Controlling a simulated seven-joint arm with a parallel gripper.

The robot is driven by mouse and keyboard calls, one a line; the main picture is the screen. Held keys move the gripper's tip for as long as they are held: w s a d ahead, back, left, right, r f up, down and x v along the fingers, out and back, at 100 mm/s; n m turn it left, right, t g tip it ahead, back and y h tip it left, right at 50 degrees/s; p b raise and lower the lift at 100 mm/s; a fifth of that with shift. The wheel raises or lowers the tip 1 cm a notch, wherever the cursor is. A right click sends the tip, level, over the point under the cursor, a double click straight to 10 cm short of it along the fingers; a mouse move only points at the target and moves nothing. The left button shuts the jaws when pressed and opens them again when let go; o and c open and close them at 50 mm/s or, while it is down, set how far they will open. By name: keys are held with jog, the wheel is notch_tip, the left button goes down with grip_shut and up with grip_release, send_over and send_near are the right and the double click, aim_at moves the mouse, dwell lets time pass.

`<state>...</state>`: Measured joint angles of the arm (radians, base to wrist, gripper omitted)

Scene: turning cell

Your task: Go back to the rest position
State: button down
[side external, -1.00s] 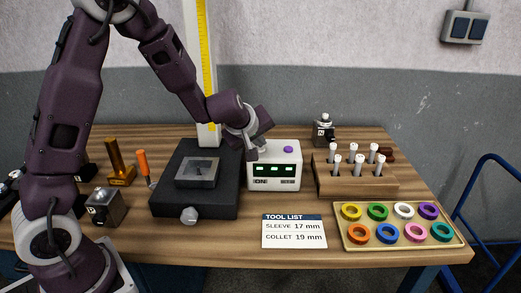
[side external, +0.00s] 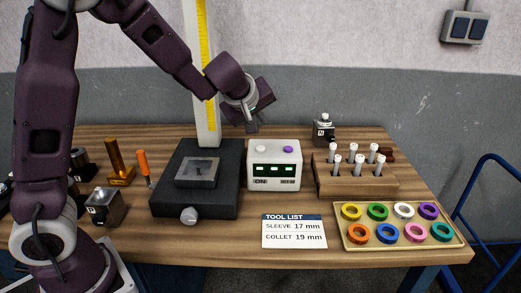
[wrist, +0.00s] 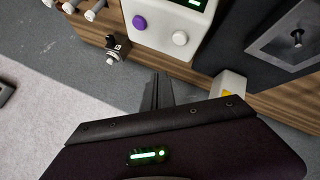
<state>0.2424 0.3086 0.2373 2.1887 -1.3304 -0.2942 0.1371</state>
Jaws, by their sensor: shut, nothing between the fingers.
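My gripper (side external: 252,129) is in the air behind and above the white control box (side external: 274,168), with nothing under its fingertips that it touches. In the wrist view its fingers (wrist: 158,80) are shut together and empty. The control box has a white button (side external: 262,149) and a purple button (side external: 288,149) on top and a lit green display in front. Both buttons also show in the wrist view, the purple one (wrist: 139,22) left of the white one (wrist: 180,38).
A black gauge block (side external: 165,203) and a tall post with a yellow scale (side external: 205,70) stand left of the control box. A wooden rack of white-topped pins (side external: 340,185), a small black-and-silver device (side external: 324,132) and a tray of coloured rings (side external: 350,240) are to the right.

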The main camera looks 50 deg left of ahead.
jog(key=shift+r, duration=0.3)
